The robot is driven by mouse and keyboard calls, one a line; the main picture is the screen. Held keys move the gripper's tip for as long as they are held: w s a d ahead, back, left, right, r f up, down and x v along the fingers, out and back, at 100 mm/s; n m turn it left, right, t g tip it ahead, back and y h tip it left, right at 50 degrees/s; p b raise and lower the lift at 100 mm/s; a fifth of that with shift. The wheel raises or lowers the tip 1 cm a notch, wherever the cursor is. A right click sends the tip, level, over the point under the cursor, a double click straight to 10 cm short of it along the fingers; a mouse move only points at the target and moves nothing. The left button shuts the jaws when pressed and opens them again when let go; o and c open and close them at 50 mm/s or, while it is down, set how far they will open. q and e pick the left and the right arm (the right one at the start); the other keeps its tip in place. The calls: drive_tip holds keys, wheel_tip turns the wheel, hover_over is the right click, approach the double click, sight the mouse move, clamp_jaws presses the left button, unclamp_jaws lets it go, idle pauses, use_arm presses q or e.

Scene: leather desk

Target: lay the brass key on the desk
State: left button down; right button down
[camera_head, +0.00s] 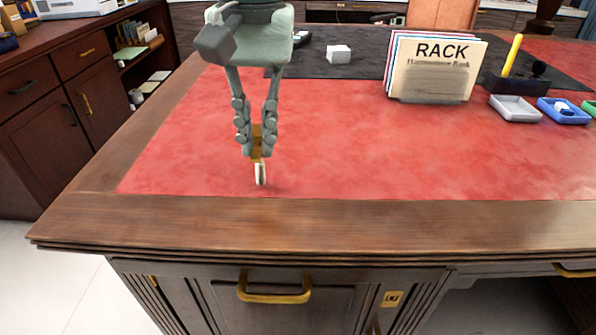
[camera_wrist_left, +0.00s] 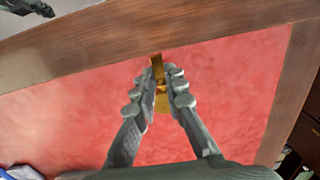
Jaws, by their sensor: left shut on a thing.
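My left gripper (camera_head: 257,148) points down over the red leather of the desk (camera_head: 350,150), near its front left part. It is shut on the brass key (camera_head: 258,160), which hangs upright between the fingertips. The key's lower end looks pale and is close to the leather; I cannot tell if it touches. In the left wrist view the key (camera_wrist_left: 159,72) shows as a gold piece between the fingertips (camera_wrist_left: 159,95), partly hidden by them.
A grey tray (camera_head: 515,108) and a blue tray (camera_head: 562,110) are at the right. The red leather around the key is clear.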

use_arm(q)
hover_over(296, 194)
drive_tip(key=f, duration=0.2)
drive_tip(key=shift+s+a+f, duration=0.1)
drive_tip(key=shift+a+f, duration=0.1)
drive_tip(key=shift+f, duration=0.2)
drive_tip(key=shift+d+f, duration=0.2)
drive_tip(key=shift+f, duration=0.05)
drive_tip(key=shift+w+f, duration=0.2)
wheel_tip(296, 194, down, 3)
drive_tip(key=shift+f+b, duration=0.1)
drive_tip(key=shift+b, duration=0.35)
drive_tip(key=shift+f, duration=0.1)
use_arm(e)
drive_tip(key=shift+a+r+t, duration=0.2)
drive_tip(key=shift+r+t, duration=0.2)
drive_tip(key=shift+r, duration=0.65)
use_arm(q)
drive_tip(key=shift+f, duration=0.15)
